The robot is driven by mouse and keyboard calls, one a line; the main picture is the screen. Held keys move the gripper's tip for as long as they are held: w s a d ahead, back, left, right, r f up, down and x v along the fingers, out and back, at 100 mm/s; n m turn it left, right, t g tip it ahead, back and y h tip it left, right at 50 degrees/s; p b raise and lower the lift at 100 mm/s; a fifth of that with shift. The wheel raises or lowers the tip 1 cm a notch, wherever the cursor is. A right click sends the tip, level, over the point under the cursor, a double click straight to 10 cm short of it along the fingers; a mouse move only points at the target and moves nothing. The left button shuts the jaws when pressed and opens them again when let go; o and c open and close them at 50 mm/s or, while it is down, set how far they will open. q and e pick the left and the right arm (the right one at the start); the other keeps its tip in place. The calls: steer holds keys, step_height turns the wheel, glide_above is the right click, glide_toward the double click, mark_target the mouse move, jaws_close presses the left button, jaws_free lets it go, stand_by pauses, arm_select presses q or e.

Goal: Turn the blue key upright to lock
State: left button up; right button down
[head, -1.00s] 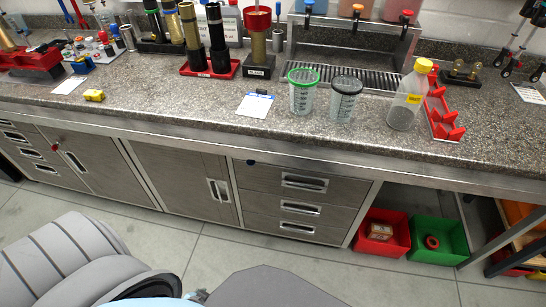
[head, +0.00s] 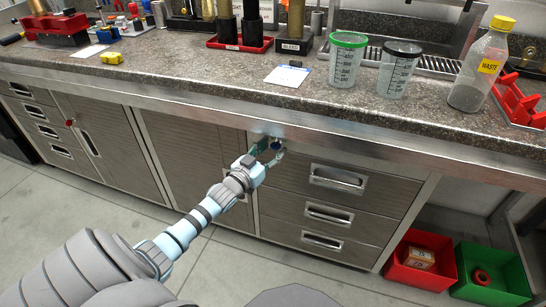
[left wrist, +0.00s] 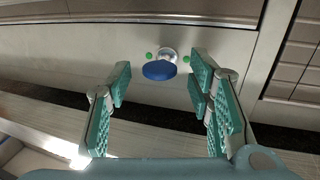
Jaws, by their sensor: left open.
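The blue key (left wrist: 160,71) sits in a round metal lock on the drawer front, with a green dot on either side of the lock. Its wide blue head lies roughly crosswise in the left wrist view. In the head view the blue key (head: 276,145) shows small at the top of the drawer unit, under the counter edge. My left gripper (head: 269,151) is open in front of the lock. In the left wrist view its two padded fingers (left wrist: 160,88) stand apart on either side of the key, and nothing is between them touching it. My right gripper is not in view.
The steel counter edge (head: 300,130) runs just above the lock. A red key (head: 70,122) is in the cabinet at left. Cups and a waste bottle (head: 483,65) stand on the counter. Red and green bins (head: 492,289) sit on the floor.

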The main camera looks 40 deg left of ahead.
arm_select(q)
steer(key=shift+w+r, duration=0.1)
steer(key=shift+w, duration=0.3)
